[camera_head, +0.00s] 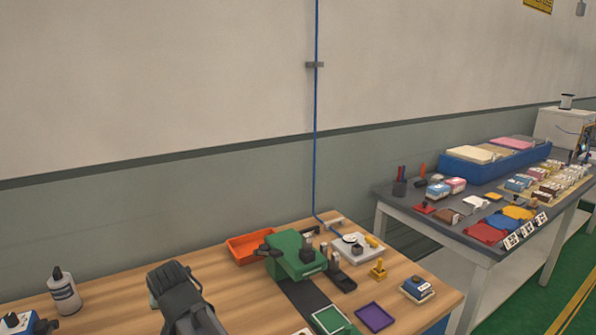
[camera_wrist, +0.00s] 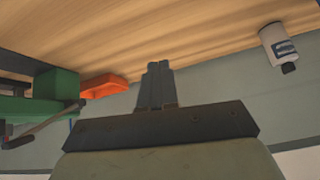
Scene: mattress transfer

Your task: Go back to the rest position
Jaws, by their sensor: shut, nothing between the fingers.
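My gripper (camera_wrist: 158,66) shows in the wrist view with its two dark fingers pressed together and nothing between them. It is in front of the wooden table (camera_wrist: 180,40), which fills the upper part of that view. In the head view, a dark part of my arm rises at the bottom, left of the green press; I cannot make out the fingertips there. The fingers appear clear of every object.
A green press (camera_head: 297,256) and an orange tray (camera_head: 252,247) stand right of my arm. A white bottle (camera_head: 63,291) stands at the left. A purple-lined tray (camera_head: 374,317) lies front right. Bare wood lies between bottle and arm. A second table (camera_head: 470,246) holds coloured goods.

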